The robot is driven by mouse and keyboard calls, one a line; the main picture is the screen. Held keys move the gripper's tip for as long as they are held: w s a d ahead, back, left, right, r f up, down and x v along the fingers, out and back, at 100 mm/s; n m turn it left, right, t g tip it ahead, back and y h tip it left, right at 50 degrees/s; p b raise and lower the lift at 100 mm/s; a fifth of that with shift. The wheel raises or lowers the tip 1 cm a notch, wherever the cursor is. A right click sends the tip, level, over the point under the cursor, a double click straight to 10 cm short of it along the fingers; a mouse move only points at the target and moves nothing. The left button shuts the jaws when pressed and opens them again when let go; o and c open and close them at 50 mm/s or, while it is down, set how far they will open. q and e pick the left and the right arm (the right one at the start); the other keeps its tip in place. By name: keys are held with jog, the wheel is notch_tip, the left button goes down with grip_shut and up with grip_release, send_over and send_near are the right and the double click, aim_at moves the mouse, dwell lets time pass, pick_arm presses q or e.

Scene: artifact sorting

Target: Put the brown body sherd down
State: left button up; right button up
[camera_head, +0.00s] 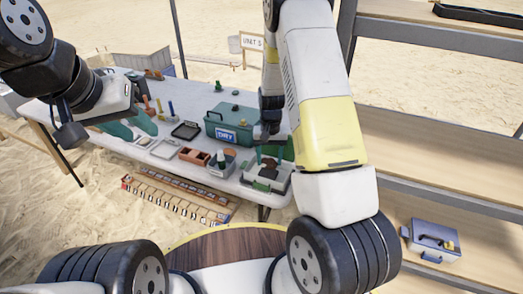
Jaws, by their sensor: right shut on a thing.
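My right gripper (270,160) reaches down over the right end of the white table (180,110). Its teal fingers are shut on a small brown piece (269,163), which looks like the brown body sherd; its outline is hard to make out. The fingers are just above a pale tray (281,187) with dark green and brown contents. I cannot tell whether the piece touches them. My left gripper (129,126) hangs over the table's left part, its two teal fingers apart and nothing visible between them.
A teal box with a label (216,118) stands behind the trays. A black-rimmed tray (186,123), an orange-brown box (194,156) and a grey bin (230,168) are left of the pale tray.

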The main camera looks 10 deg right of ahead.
aim_at(269, 163)
jog(key=shift+f, duration=1.75)
jog(key=o, duration=1.3)
jog(key=shift+f, duration=0.15)
jog(key=shift+o, duration=0.2)
